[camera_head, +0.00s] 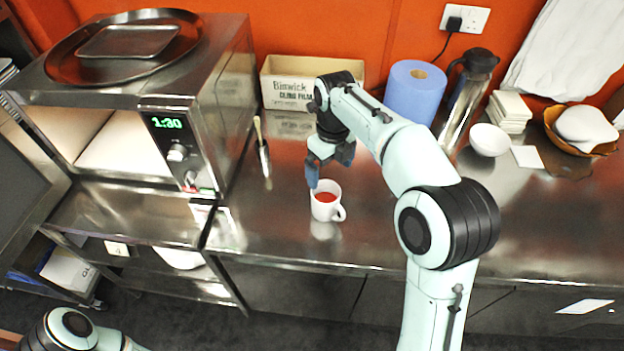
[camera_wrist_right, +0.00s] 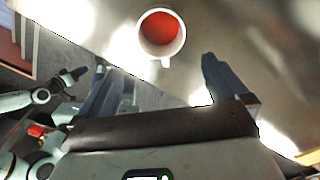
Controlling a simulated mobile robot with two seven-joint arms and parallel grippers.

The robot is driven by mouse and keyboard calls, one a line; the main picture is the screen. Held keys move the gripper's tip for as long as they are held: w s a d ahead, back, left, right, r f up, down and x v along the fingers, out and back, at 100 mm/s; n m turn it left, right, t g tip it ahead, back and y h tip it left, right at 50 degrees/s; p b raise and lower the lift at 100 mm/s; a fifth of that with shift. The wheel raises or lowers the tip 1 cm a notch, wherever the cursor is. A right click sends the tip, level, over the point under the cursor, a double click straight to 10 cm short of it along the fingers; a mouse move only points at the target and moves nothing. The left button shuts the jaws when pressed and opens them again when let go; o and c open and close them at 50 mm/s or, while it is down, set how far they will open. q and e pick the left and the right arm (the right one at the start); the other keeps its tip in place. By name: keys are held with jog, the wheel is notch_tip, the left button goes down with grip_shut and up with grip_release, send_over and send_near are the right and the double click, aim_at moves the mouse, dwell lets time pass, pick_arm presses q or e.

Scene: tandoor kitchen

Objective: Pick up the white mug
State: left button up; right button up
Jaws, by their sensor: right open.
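The white mug (camera_head: 323,213) stands upright on the steel counter, with red contents and its handle on the right. My right gripper (camera_head: 329,165) is open and empty just above and behind it, one fingertip close to the mug's rim in the picture. In the right wrist view the mug (camera_wrist_right: 145,36) is beyond the open fingers (camera_wrist_right: 163,72), roughly between them in line, with its handle toward the gripper. I cannot tell whether a finger touches it. My left gripper (camera_wrist_right: 75,76) shows small and dark in the wrist view; its jaws are unclear.
A microwave (camera_head: 178,150) stands on the left, with a brush (camera_head: 262,150) beside it. A cardboard box (camera_head: 290,85), a blue paper roll (camera_head: 416,92) and a steel jug (camera_head: 466,100) stand at the back. A white bowl (camera_head: 489,140) is right. The counter (camera_head: 275,215) around the mug is clear.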

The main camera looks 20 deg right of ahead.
jog(key=b, duration=0.2)
send_over(327, 198)
jog(key=s+a, duration=0.2)
jog(key=s, duration=0.1)
jog(key=f, duration=1.3)
jog(key=shift+s+f, duration=0.15)
jog(key=shift+s, duration=0.05)
pick_arm(q)
jog(key=shift+s+f+p, duration=0.3)
jog(key=shift+s+f, duration=0.35)
jog(key=shift+f, duration=0.3)
pick_arm(e)
jog(key=c, duration=1.2)
jog(key=shift+r, duration=0.2)
